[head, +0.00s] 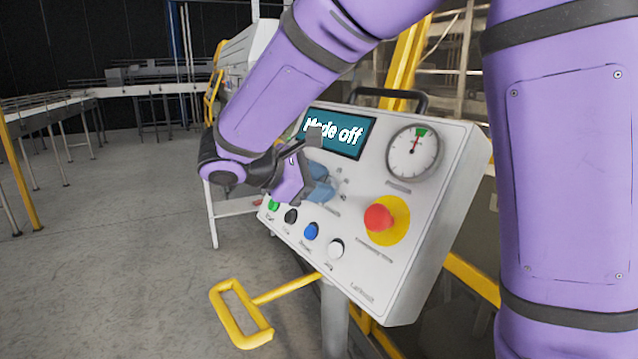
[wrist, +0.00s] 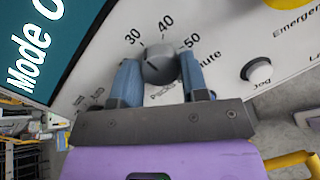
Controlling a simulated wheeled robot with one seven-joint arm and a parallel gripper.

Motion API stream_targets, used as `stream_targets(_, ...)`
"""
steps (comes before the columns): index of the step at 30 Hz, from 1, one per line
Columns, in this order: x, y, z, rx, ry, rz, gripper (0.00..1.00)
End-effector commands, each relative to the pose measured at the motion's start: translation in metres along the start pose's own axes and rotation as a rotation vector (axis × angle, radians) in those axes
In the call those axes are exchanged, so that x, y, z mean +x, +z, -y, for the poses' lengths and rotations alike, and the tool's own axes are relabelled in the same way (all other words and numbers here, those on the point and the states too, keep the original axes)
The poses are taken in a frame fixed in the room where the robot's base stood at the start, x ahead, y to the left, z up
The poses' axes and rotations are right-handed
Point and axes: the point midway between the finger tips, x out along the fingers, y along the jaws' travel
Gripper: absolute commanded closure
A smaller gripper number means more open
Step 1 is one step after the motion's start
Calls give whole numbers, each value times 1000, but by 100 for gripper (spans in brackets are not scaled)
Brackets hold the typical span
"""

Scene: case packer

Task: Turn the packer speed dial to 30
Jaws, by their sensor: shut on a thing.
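The packer speed dial (wrist: 160,62) is a round grey knob on a white panel in the wrist view. Printed numbers 30, 40 and 50 stand around its far side, with smaller marks at the lower left. A short dark line shows on the knob face, but I cannot tell which number it marks. My gripper (wrist: 157,76) has its two blue fingers on either side of the dial, shut on it. In the head view my gripper (head: 319,184) reaches the panel from the left and hides the dial.
The control box (head: 440,200) carries a "Mode off" display (head: 352,138), a round gauge (head: 413,152), a red emergency button (head: 380,217) and a row of coloured buttons below. A yellow handle (head: 240,313) sticks out at lower left. Open floor lies left.

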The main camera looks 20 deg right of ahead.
Motion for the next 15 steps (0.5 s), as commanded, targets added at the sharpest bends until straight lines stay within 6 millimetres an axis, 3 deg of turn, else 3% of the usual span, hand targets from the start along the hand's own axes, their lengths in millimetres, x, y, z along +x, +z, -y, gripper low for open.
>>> stream_targets(1,0,0,0,-1,0,-1,55)
stream_targets(4,0,0,0,-1,0,-1,34)
stream_targets(15,-6,0,0,-1,1,-1,34)
